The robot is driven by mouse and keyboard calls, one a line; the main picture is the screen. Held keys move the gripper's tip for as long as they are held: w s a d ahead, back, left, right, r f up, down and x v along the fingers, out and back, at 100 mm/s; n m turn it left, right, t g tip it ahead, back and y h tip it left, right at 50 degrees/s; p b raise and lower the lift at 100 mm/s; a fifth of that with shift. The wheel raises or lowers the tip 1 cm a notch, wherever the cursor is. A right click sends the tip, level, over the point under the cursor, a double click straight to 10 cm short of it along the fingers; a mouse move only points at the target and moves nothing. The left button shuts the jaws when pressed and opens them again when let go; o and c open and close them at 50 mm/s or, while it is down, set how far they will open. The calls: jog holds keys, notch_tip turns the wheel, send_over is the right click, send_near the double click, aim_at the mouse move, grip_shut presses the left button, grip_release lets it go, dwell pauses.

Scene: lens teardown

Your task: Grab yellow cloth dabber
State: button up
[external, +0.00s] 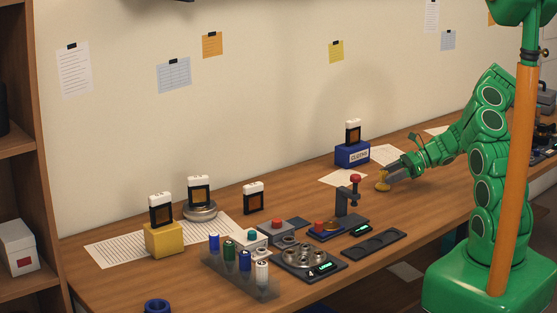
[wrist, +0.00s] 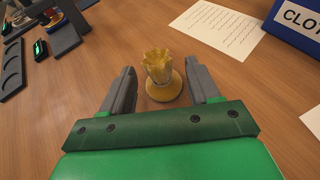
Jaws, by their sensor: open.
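The yellow cloth dabber (wrist: 162,75) stands upright on the wooden table, with a round base and a ruffled top. It also shows small in the external view (external: 382,181), at the tip of my arm. My gripper (wrist: 162,80) is open, with one grey finger on each side of the dabber. In the wrist view there is a gap between each finger and the dabber, so neither seems to touch it. In the external view my gripper (external: 390,172) reaches in from the right, low over the table, and partly overlaps the dabber.
The blue CLOTHS box (external: 352,155) stands behind the dabber. A paper sheet (wrist: 218,27) lies flat near it. A dark press stand (external: 347,202) and a black slotted tray (external: 374,244) are left of my gripper. Bare table surrounds the dabber.

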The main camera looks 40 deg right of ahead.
aim_at(378, 185)
jog(key=shift+x, duration=2.25)
jog(key=c, duration=1)
jog(key=shift+r, duration=0.15)
